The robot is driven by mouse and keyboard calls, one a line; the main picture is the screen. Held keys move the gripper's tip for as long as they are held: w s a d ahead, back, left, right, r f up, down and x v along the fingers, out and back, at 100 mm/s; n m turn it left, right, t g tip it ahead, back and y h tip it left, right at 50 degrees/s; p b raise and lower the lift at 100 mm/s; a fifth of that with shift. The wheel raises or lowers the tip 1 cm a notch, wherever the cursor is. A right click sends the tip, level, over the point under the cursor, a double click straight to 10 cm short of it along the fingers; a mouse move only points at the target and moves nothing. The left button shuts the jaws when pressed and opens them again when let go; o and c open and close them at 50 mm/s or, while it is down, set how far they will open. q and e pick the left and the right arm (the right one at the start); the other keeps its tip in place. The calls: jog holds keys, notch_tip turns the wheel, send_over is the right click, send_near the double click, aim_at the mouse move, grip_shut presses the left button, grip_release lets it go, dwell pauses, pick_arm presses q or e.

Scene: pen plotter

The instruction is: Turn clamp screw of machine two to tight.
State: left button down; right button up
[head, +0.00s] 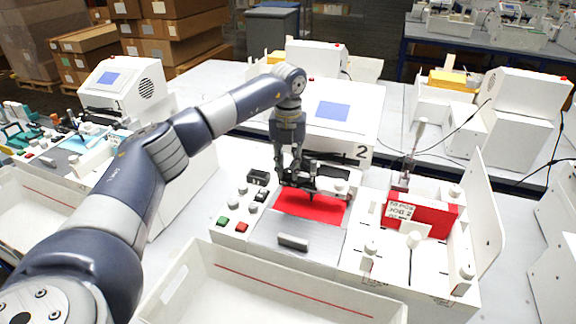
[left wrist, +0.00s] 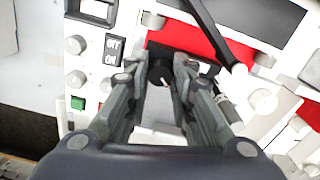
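Machine two (head: 340,125) is a white box with a blue screen and a "2" on its front, at the middle of the head view. My left gripper (head: 299,188) points down over the red plate (head: 308,208) at its front. In the left wrist view a round black knob, the clamp screw (left wrist: 160,72), sits between the fingertips, with a short pale mark on its near side. The fingers (left wrist: 161,76) lie close along both sides of it and appear to touch it. In the head view the gripper hides the knob. My right gripper is not in view.
Left of the plate is a panel with knobs, a green button (head: 222,221) and a red button (head: 241,227). A white tray (head: 200,300) stands in front. Other machines stand around.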

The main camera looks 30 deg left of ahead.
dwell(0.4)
pick_arm(q)
jog(key=m, duration=0.4)
jog(key=shift+m, duration=0.4)
jog(key=m, duration=1)
jog(key=shift+a, duration=0.1)
jog(key=m, duration=0.4)
jog(key=shift+m, duration=0.4)
jog(key=c, duration=1.4)
grip_release()
jog(key=shift+o, duration=0.2)
